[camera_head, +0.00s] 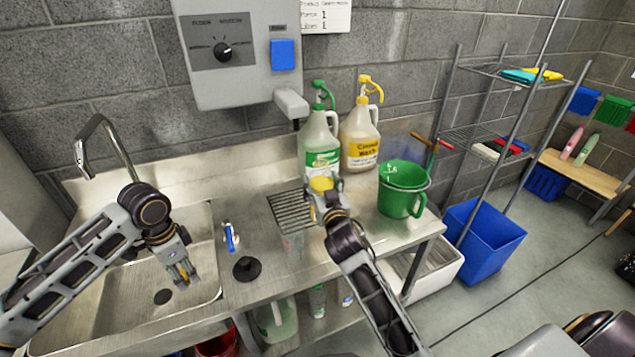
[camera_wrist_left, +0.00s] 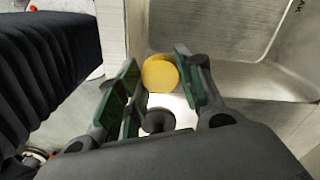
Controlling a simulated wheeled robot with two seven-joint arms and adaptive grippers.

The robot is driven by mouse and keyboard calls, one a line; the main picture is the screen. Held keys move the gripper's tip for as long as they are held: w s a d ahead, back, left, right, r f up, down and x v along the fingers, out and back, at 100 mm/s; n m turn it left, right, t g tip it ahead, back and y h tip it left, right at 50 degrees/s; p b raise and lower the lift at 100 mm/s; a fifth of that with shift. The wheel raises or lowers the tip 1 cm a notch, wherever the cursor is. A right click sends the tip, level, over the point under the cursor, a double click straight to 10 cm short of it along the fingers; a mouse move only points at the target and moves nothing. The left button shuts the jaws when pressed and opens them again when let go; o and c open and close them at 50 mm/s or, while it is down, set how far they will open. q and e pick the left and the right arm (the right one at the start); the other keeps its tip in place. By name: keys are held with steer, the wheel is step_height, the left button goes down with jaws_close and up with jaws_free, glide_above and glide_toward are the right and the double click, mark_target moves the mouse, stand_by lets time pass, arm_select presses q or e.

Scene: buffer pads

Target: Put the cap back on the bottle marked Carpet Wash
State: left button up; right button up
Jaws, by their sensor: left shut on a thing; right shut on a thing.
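My left gripper (camera_head: 182,272) is over the sink basin. In the left wrist view its fingers (camera_wrist_left: 160,85) are shut on a round yellow cap (camera_wrist_left: 160,73). In the head view the cap is mostly hidden by the fingers. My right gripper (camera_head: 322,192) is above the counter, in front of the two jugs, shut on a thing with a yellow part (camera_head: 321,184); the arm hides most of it. A cream jug (camera_head: 360,140) with a yellow spray head stands at the back; its yellow label ends in "Wash", and the first word is blurred.
A green-labelled jug (camera_head: 319,145) stands left of the cream one. A green bucket (camera_head: 402,190) is to the right. A black round object (camera_head: 247,268) and a blue-and-white item (camera_head: 231,237) lie beside the sink (camera_head: 60,290). A tap (camera_head: 105,145) rises at the back left.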

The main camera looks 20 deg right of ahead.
mark_target(333, 186)
arm_select(q)
steer(key=shift+f, duration=0.25)
arm_select(e)
steer(key=s+d, duration=0.1)
steer(key=s, duration=0.5)
steer(key=shift+d, duration=0.4)
steer(key=shift+s+r, duration=0.1)
steer(key=shift+s, duration=0.05)
stand_by(0.9)
arm_select(q)
steer(key=shift+r, duration=0.2)
arm_select(e)
steer(key=shift+r, duration=0.25)
